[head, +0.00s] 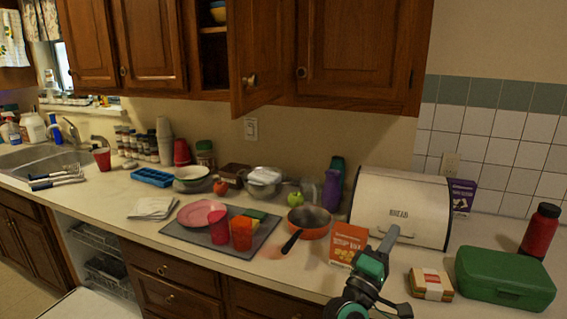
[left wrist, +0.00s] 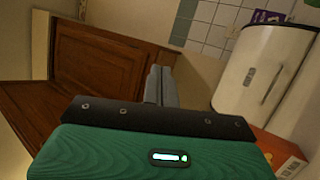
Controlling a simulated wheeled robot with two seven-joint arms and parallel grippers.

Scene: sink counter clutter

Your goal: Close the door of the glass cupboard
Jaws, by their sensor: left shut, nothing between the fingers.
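The cupboard (head: 213,45) on the wall has its brown wooden door (head: 256,50) standing open, swung out toward me, with a round knob (head: 250,80) on it. Bowls show on the shelves inside. My left gripper (head: 389,238) is over the front of the counter, in front of the bread box, well below and to the right of the door and apart from it. In the left wrist view its grey fingers (left wrist: 160,86) are together and empty, with brown cupboard panels (left wrist: 100,60) beyond them. I cannot tell which panel is the open door. My right gripper is not in view.
A white bread box (head: 400,205), an orange box (head: 347,245), a pan (head: 309,221) and a green container (head: 505,277) crowd the counter around my left arm. A grey mat (head: 190,238) holds dishes and cups. The space above the counter is clear.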

